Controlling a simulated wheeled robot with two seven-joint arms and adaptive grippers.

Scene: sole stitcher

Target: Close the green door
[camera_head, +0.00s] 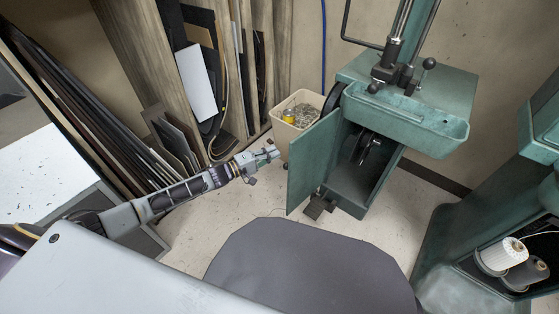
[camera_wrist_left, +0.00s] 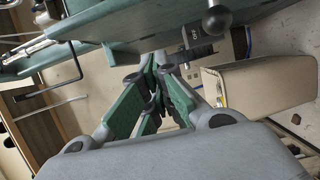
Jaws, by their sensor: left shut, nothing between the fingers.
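The green door (camera_head: 312,162) stands open on the left side of the green machine's cabinet (camera_head: 352,182). It is swung outward, so the dark inside of the cabinet shows. My left gripper (camera_head: 270,155) is shut and empty, to the left of the door with a small gap apparent between them. In the left wrist view the fingers of my left gripper (camera_wrist_left: 151,88) are together, with green machine parts beyond them. I cannot tell the door apart from those parts in that view. My right gripper is not in view.
A beige bin (camera_head: 298,108) of scraps stands behind the door. A dark stool seat (camera_head: 310,272) is in front of the cabinet. A green tray (camera_head: 405,118) juts out above the opening. Leather sheets (camera_head: 175,140) lean at the left. A second machine with thread spools (camera_head: 500,256) is at right.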

